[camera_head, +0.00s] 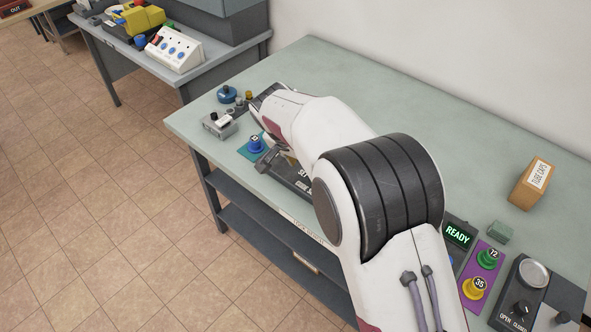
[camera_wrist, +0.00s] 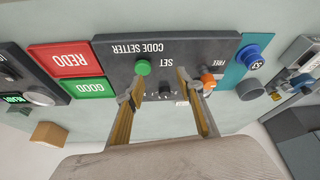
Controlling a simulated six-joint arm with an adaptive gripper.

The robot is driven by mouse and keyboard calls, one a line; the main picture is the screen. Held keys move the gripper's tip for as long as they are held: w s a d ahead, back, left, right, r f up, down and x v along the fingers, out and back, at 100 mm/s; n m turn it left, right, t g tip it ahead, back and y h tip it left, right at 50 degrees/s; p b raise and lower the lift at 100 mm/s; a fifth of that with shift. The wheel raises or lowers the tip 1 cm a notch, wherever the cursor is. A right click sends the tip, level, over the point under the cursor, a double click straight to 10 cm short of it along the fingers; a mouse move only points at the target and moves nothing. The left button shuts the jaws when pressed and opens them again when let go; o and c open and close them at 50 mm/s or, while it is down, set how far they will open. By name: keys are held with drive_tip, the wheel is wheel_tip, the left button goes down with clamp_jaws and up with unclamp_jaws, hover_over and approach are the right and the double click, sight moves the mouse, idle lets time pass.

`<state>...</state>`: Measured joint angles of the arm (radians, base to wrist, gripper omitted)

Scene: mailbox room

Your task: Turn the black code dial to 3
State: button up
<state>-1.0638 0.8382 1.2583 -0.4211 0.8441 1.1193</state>
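The dark CODE SETTER panel (camera_wrist: 115,50) shows upside down in the wrist view; part of it shows beneath my arm in the head view (camera_head: 292,180). The small black dial (camera_wrist: 166,89) sits on it below the green button (camera_wrist: 143,67) in the picture, near a SET label. My gripper (camera_wrist: 159,80) is open, its two yellowish fingers well apart over the panel, with the dial between them in the picture. Whether a finger touches the dial I cannot tell. The dial's digits are too small to read. An orange knob (camera_wrist: 208,82) stands just right of the right finger, near a FREE label.
A blue knob on a teal plate (camera_wrist: 250,53) stands beside the panel. Red REDO (camera_wrist: 66,60) and green GOOD (camera_wrist: 83,87) plates lie on the other side. In the head view are a READY display (camera_head: 457,235) and a TUBE CAPS box (camera_head: 533,186).

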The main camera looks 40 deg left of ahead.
drive_tip(key=shift+s+d, duration=0.15)
drive_tip(key=shift+s, duration=0.7)
drive_tip(key=shift+s+d, duration=0.1)
drive_tip(key=shift+s, duration=0.7)
